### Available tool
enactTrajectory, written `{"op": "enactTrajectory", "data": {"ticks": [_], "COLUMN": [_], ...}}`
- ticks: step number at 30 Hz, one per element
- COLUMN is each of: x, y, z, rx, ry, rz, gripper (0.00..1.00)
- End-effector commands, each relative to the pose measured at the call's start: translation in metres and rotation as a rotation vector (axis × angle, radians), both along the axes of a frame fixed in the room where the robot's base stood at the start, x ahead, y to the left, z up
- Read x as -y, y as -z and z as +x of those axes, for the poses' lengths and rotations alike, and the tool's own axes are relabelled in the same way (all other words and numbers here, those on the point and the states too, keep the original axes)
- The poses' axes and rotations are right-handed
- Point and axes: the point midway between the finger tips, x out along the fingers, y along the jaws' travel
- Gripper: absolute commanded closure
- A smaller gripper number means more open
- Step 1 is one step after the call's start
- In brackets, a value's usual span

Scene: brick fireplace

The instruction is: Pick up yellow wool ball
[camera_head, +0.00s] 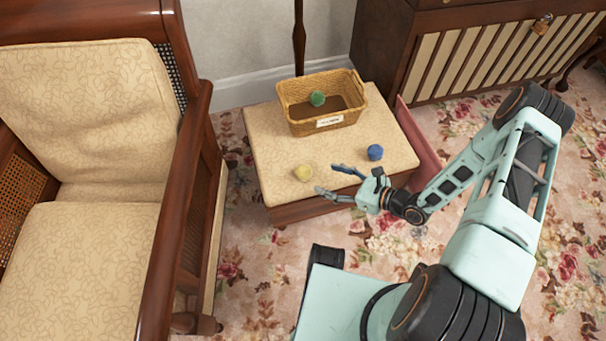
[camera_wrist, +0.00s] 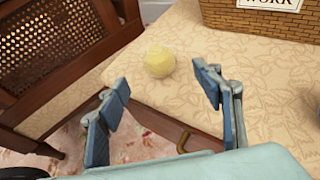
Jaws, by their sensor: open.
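The yellow wool ball (camera_head: 303,173) lies on the cream patterned top of the ottoman (camera_head: 268,150), near its front left part. In the wrist view the ball (camera_wrist: 159,61) is just beyond the fingertips, between their lines. My gripper (camera_head: 325,180) is open and empty, close to the ball on its right side in the head view. Its two fingers also show in the wrist view (camera_wrist: 163,85), spread wide apart. They do not appear to touch the ball.
A wicker basket (camera_head: 350,112) holding a green ball (camera_head: 317,98) stands at the back of the ottoman. A blue ball (camera_head: 375,152) lies to the right of my gripper. A wooden armchair (camera_head: 165,200) stands close on the left. A slatted cabinet (camera_head: 480,55) is behind on the right.

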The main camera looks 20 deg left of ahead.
Motion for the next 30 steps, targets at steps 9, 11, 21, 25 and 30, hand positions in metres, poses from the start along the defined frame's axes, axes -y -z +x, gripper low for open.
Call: {"op": "enactTrajectory", "data": {"ticks": [9, 11, 21, 25, 30], "x": [-0.040, -0.042, -0.077, -0.086, -0.087], "y": [0.018, 0.019, 0.038, 0.042, 0.041], "z": [0.012, 0.013, 0.022, 0.027, 0.027], "rx": [-0.001, -0.001, 0.001, 0.000, -0.001], "ry": [-0.004, -0.004, -0.007, -0.004, -0.004], "rz": [0.000, 0.000, 0.001, -0.001, -0.001], "gripper": [0.40, 0.40, 0.40, 0.40, 0.40]}}
